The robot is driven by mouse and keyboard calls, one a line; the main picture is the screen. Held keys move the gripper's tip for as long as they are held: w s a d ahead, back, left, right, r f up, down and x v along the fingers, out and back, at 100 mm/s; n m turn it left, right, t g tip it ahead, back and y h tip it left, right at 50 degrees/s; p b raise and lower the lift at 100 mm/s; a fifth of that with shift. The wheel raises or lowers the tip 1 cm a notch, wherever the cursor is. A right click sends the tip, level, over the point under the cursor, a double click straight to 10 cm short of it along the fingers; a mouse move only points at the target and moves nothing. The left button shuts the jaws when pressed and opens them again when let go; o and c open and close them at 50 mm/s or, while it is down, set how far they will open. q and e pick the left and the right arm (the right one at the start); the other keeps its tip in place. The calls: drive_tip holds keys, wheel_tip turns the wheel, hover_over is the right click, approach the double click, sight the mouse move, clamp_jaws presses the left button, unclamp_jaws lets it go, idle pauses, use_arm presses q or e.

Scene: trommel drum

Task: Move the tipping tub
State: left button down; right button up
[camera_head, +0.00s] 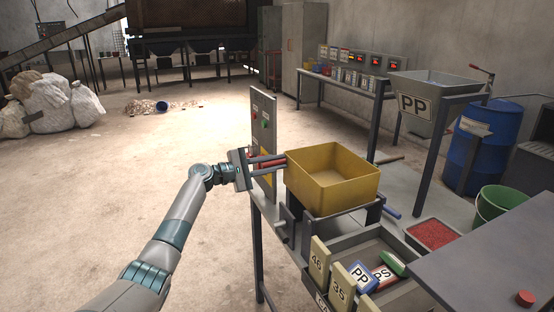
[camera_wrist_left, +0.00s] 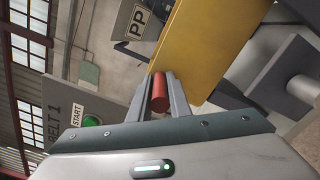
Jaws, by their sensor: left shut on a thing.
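The yellow tipping tub (camera_head: 352,190) is an open, empty-looking box on a dark stand at the near bench. It looks level in the head view. Its yellow wall (camera_wrist_left: 205,45) fills the top right of the left wrist view. A red bar-shaped handle (camera_wrist_left: 160,92) shows between my fingers, in front of the tub. My left gripper (camera_head: 280,163) reaches in from the left and is shut on the red handle; the wrist view shows its two fingers (camera_wrist_left: 160,97) on either side of it. My right gripper is not in view.
A control panel (camera_head: 263,118) with buttons stands close behind my left gripper. A tray with labelled plates (camera_head: 341,283) lies in front of the tub. A PP hopper (camera_head: 414,105), blue drum (camera_head: 470,145) and green bucket (camera_head: 493,206) stand right.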

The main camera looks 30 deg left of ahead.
use_arm(q)
drive_tip(key=shift+f, duration=0.2)
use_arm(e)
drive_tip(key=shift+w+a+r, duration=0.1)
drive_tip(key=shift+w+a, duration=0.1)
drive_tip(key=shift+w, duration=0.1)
use_arm(q)
drive_tip(key=shift+f, duration=0.1)
drive_tip(key=c, duration=1.6)
unclamp_jaws()
drive_tip(key=shift+w+a, duration=0.1)
drive_tip(key=shift+w, duration=0.05)
drive_tip(key=shift+c, duration=0.2)
